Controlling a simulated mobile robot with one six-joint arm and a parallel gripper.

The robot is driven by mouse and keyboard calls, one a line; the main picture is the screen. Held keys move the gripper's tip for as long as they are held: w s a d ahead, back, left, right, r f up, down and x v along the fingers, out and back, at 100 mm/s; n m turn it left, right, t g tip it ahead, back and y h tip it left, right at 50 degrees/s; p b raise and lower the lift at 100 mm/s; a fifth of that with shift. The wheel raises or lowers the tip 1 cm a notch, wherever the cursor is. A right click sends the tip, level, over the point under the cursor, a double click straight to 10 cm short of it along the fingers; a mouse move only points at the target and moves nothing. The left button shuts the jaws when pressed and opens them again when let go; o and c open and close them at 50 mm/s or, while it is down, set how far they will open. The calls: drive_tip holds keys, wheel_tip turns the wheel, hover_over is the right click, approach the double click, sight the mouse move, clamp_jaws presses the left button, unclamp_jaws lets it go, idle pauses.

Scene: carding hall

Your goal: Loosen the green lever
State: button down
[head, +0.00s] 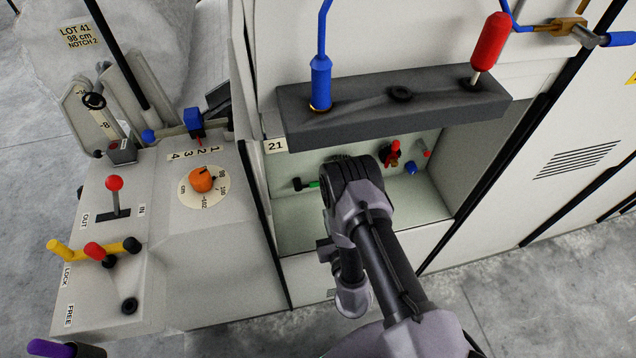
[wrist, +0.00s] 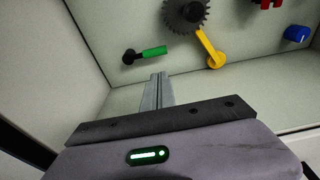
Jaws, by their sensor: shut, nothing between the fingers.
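The green lever (wrist: 154,51) is on the back wall of a recess, joined to a black pivot (wrist: 128,57) at its left. It points right and slightly up in the wrist view. In the head view the green lever (head: 314,184) shows just left of my arm, partly covered by it. My gripper (wrist: 161,76) is shut and empty. Its fingertips lie just below the green lever in the wrist view, and I see a gap between them. In the head view my arm hides the gripper.
A yellow lever (wrist: 208,48) and a dark gear (wrist: 186,14) are to the right of the green lever. Beyond them are a red part (wrist: 267,4) and a blue knob (wrist: 297,34). A dark grey shelf (head: 440,107) overhangs the recess, and its side walls enclose the space.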

drive_tip(key=shift+s, duration=0.1)
drive_tip(key=b+x, duration=0.3)
drive_tip(key=x, duration=0.7)
drive_tip(key=shift+b, duration=0.4)
drive_tip(key=shift+d, duration=0.15)
